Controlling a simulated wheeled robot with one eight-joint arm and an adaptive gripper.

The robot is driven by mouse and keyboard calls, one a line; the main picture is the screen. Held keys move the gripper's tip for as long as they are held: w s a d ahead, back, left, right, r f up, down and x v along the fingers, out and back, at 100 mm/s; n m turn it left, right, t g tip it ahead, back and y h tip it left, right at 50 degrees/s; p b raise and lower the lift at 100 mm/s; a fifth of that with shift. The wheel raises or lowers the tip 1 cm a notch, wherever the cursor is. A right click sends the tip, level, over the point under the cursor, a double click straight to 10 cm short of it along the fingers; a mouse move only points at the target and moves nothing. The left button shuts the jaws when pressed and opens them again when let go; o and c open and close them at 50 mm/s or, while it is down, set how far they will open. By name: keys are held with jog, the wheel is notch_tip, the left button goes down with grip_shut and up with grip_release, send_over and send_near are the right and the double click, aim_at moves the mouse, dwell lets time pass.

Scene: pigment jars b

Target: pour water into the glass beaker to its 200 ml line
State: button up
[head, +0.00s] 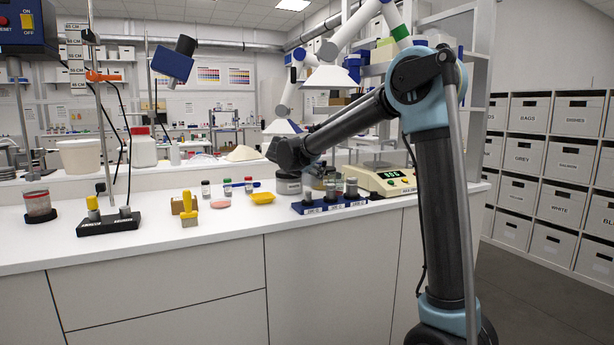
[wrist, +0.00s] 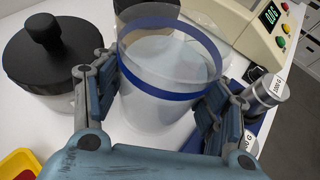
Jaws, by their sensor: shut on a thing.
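In the wrist view, my gripper (wrist: 160,88) is shut on a clear, round vessel (wrist: 150,108) with a blue band near its rim. One finger is on each side of the vessel, which looks close to upright. A pale bluish surface shows inside it, and I cannot tell for sure whether this is water. Another clear vessel stands just behind it, partly hidden at the top edge. I cannot tell which of the two is the glass beaker, and no 200 ml marking is readable. In the head view, my arm hides most of the grip.
A jar with a black knobbed lid (wrist: 45,55) stands close on the left. A scale (head: 380,179) with green digits is behind right. A blue rack (head: 331,206) of grey weights is at the front right. A yellow tray (head: 262,198) lies left on the white counter.

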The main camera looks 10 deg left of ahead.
jog(key=shift+w+d+f+m+g+y, duration=0.15)
jog(key=shift+f+g+y, duration=0.15)
jog(key=shift+f, duration=0.45)
jog(key=shift+d+f+m+g+y, duration=0.1)
jog(key=shift+f+m+g+y, duration=0.15)
jog(key=shift+f, duration=0.45)
jog(key=shift+w+d+r+m+g+y, duration=0.3)
jog(key=shift+d+r+m+g+y, duration=0.1)
jog(key=shift+r+g+y, duration=0.4)
jog(key=shift+w+d+r+m+g+y, duration=0.3)
jog(key=shift+d+r+g+y, duration=0.1)
jog(key=shift+r+g+y, duration=0.3)
jog(key=shift+s+a+r+y, duration=0.1)
jog(key=shift+a+r+y, duration=0.05)
jog(key=shift+y, duration=0.2)
jog(key=shift+r, duration=0.1)
jog(key=shift+r+g+y, duration=0.3)
jog(key=shift+r+g, duration=0.05)
jog(key=shift+r+m+g+y, duration=0.25)
jog(key=shift+m+g+y, duration=0.05)
dwell(0.6)
